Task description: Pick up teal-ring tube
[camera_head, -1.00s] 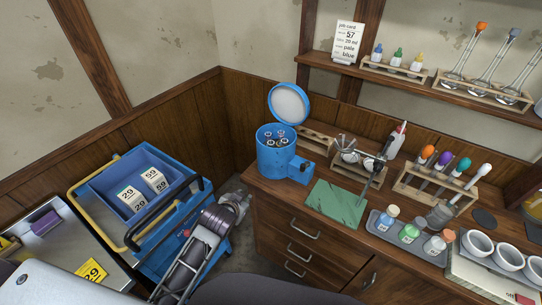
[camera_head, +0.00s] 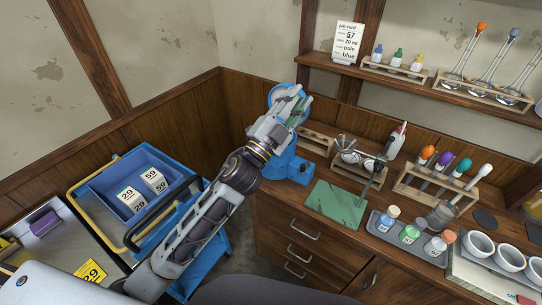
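The blue centrifuge (camera_head: 284,168) stands at the left end of the wooden counter with its round lid (camera_head: 273,97) raised. My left gripper (camera_head: 297,100) is over it, in front of the lid, with its fingers apart and no tube visible between them. The gripper and wrist hide the centrifuge opening and the tubes in it, so I cannot make out a teal-ring tube there. A teal-topped piece (camera_head: 466,164) stands in the wooden rack (camera_head: 436,189) on the right; I cannot tell whether it has a ring. My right gripper is out of view.
A green mat (camera_head: 337,204) lies right of the centrifuge. Behind it are small wooden racks (camera_head: 318,143) and a white bottle (camera_head: 397,141). A grey tray (camera_head: 384,234) holds three bottles. A blue cart (camera_head: 95,187) stands left, below my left arm.

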